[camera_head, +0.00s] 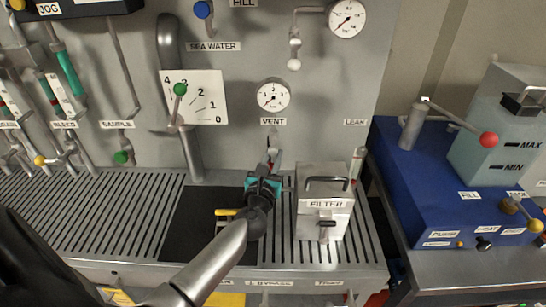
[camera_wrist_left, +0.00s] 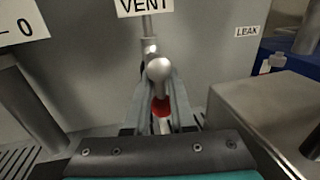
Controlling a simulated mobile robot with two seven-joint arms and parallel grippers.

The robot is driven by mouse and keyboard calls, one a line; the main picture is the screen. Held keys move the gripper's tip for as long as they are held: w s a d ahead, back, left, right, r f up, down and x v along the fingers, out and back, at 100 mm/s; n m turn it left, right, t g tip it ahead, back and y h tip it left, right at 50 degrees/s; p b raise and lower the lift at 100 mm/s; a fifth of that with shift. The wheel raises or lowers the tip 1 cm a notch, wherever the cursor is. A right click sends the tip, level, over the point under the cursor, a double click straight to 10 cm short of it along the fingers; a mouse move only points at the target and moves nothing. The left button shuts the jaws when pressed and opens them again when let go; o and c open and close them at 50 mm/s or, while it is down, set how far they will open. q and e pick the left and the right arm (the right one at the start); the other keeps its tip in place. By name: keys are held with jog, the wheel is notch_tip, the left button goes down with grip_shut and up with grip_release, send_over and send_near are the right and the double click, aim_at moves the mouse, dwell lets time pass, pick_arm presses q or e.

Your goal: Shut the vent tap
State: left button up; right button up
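The vent tap (camera_head: 272,150) sits on the grey panel under the VENT label (camera_head: 273,122). In the left wrist view its rounded metal body (camera_wrist_left: 159,70) hangs from a thin pipe, with a red knob (camera_wrist_left: 161,106) below and nearer to me. My left gripper (camera_head: 268,168) reaches up to the tap from below. In the left wrist view its two fingers (camera_wrist_left: 160,98) stand close on either side of the red knob and appear to grip it. The gripper hides part of the tap in the head view. My right gripper is not seen.
A metal FILTER box (camera_head: 324,225) with a handle stands close right of my left gripper. A round gauge (camera_head: 273,96) is above the tap. The slatted shelf (camera_head: 110,215) lies below. A blue unit (camera_head: 410,180) with a red-knobbed lever stands at the right.

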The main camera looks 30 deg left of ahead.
pick_arm(q)
grip_shut()
dwell(0.3)
jog(key=shift+a+r+m+p, duration=0.15)
jog(key=shift+m+p, duration=0.45)
jog(key=shift+p, duration=0.3)
jog(key=m+p, duration=0.2)
jog(key=m+g+p, duration=0.1)
jog(key=m+p, duration=0.1)
jog(key=p, duration=0.1)
jog(key=a+m+g+p, duration=0.1)
jog(key=m+p, duration=0.2)
jog(key=shift+s+r, duration=0.35)
jog(key=m+p, duration=0.2)
jog(key=m+g+y+p, duration=0.1)
jog(key=m+p, duration=0.1)
jog(key=r+m+y+p, duration=0.1)
jog(key=m, duration=0.2)
jog(key=shift+s+a+p, duration=0.15)
jog(key=shift+a+p, duration=0.05)
jog(key=shift+p, duration=0.2)
jog(key=shift+m+g, duration=0.3)
